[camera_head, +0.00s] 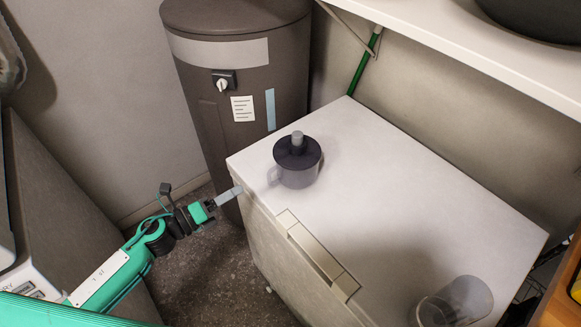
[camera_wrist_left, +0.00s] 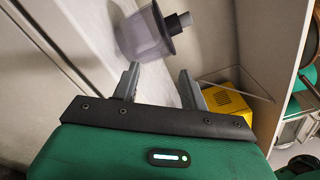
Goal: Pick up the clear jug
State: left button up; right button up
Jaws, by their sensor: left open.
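A clear jug (camera_head: 298,176) with a greyish see-through body, a dark lid and a grey knob stands upright on the white chest top, near its far left corner. Its handle points left, towards my arm. My left gripper (camera_head: 232,194) is beside the chest's left corner, to the left of and apart from the jug. In the left wrist view the jug (camera_wrist_left: 142,38) appears tilted beyond the two spread fingers of my left gripper (camera_wrist_left: 158,84), with nothing between them. My right gripper is not in view.
The white chest (camera_head: 375,170) has a raised handle (camera_head: 318,257) on its front edge. A see-through container (camera_head: 458,302) is at its near right end. A dark cylindrical tank (camera_head: 240,70) stands behind, and a white shelf (camera_head: 470,55) overhangs the back right. The middle of the chest top is clear.

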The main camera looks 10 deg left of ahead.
aim_at(268, 173)
pick_arm(q)
jog(key=p+x, duration=0.4)
jog(key=x, duration=0.6)
jog(key=shift+w+r, duration=0.1)
jog(key=shift+w, duration=0.2)
jog(key=shift+w+d, duration=0.4)
jog(key=shift+c, duration=0.6)
jog(key=c, duration=0.3)
grip_shut()
jog(key=shift+s, duration=0.1)
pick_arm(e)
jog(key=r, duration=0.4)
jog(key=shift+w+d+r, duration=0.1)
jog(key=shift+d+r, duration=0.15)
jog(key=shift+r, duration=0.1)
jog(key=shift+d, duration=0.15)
